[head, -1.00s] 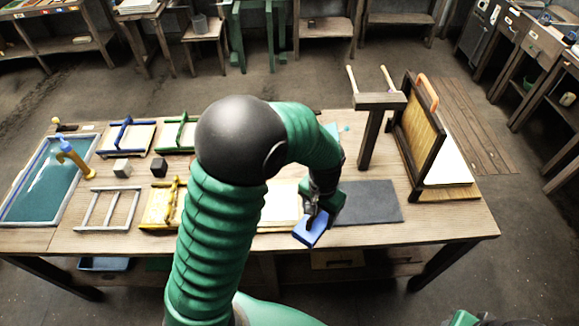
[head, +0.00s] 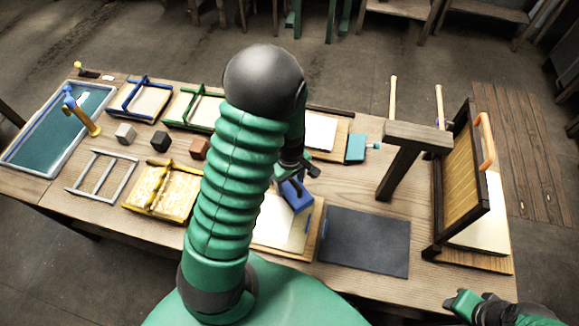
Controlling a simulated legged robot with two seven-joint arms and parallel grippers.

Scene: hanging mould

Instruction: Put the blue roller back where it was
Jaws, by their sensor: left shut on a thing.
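My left gripper (head: 289,178) is shut on the blue roller (head: 297,197), which looks like a blue block from here. It hangs over the white sheet on a wooden board (head: 272,235), just left of the dark mat (head: 365,241). I cannot tell whether it touches the sheet. My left arm hides part of the table behind it. My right gripper (head: 464,303) is at the bottom right, off the table's front edge, and its jaws are not clear.
A T-shaped wooden stand (head: 400,160) and an upright framed screen (head: 465,170) rise at the right. A teal block (head: 356,148) lies behind the mat. Frames, small cubes and a teal-filled tray (head: 60,130) fill the left. Bare wood shows between mat and stand.

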